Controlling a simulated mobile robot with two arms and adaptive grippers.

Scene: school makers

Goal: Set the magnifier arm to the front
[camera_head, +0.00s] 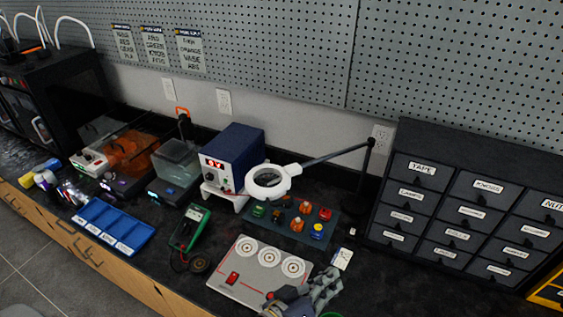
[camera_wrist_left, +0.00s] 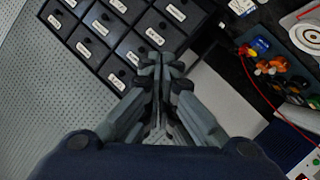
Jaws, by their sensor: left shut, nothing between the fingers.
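The magnifier has a white ring head (camera_head: 270,181) above the back edge of a board of coloured parts. Its dark arm (camera_head: 335,154) runs right and back to a thin post (camera_head: 365,170) by the wall, left of the drawer cabinet. My left gripper (camera_head: 331,284) is low in the head view, in front of and right of the ring, well apart from it. In the left wrist view its fingers (camera_wrist_left: 162,68) are together and empty. I cannot make out the magnifier in the wrist view. My right gripper is not in view.
The drawer cabinet (camera_head: 450,208) stands at the right and also shows in the wrist view (camera_wrist_left: 120,40). A panel with three dials (camera_head: 262,273) lies left of my gripper. The coloured-parts board (camera_head: 325,238) is below the magnifier arm. A blue power supply (camera_head: 234,150) stands left of the ring.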

